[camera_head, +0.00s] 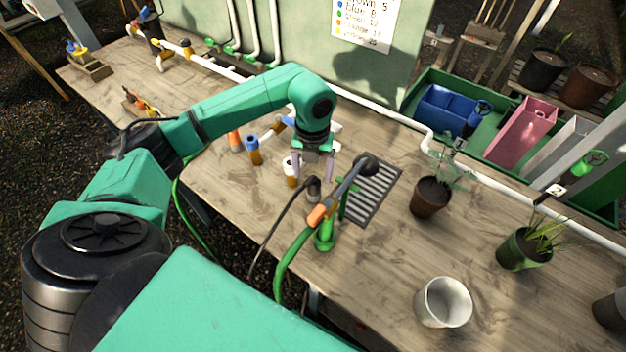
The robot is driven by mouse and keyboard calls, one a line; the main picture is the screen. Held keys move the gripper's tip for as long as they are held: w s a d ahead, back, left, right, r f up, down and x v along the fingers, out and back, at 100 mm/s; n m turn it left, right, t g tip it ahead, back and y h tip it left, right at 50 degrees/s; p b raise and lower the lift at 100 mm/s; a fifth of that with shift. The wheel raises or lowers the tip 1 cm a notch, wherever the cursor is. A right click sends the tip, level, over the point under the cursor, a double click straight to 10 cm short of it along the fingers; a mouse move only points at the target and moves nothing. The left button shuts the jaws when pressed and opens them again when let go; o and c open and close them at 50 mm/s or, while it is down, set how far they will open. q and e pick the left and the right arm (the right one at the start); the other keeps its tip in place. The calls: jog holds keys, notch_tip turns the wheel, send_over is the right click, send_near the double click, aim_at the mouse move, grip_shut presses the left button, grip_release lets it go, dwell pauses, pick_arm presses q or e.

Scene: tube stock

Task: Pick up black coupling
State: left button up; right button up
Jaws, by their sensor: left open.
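My left gripper (315,165) points down over the middle of the wooden table, open, its two pale fingers apart with nothing seen held between them. Just below the fingertips is a small dark cylinder (313,188), which may be the black coupling; a thin black hose runs up beside it, and I cannot tell whether they are joined. Left of the fingers stands a white-topped tube piece (290,172) with an orange-brown lower part. Further left stand a blue-topped tube piece (253,150) and an orange one (235,140). My right gripper is not in view.
A green hose sprayer (324,238) with an orange collar and black head stands close right of the gripper, before a dark slotted grate (372,192). A potted plant (430,198) and white pot (443,302) stand to the right. White pipe runs along the back.

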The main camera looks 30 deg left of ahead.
pick_arm(q)
notch_tip(320, 180, down, 4)
jog(key=shift+d+f+p, duration=0.15)
jog(key=shift+f+p, duration=0.05)
jog(key=shift+p, duration=1)
jog(key=shift+s+f, duration=0.1)
jog(key=shift+f, duration=0.15)
grip_shut()
jog(key=shift+r, duration=0.1)
notch_tip(320, 180, up, 13)
jog(key=b, duration=0.4)
jog(key=shift+f, duration=0.2)
notch_tip(320, 180, up, 7)
send_over(314, 183)
jog(key=w, duration=0.1)
jog(key=shift+a+r, duration=0.15)
jog(key=shift+a, duration=0.2)
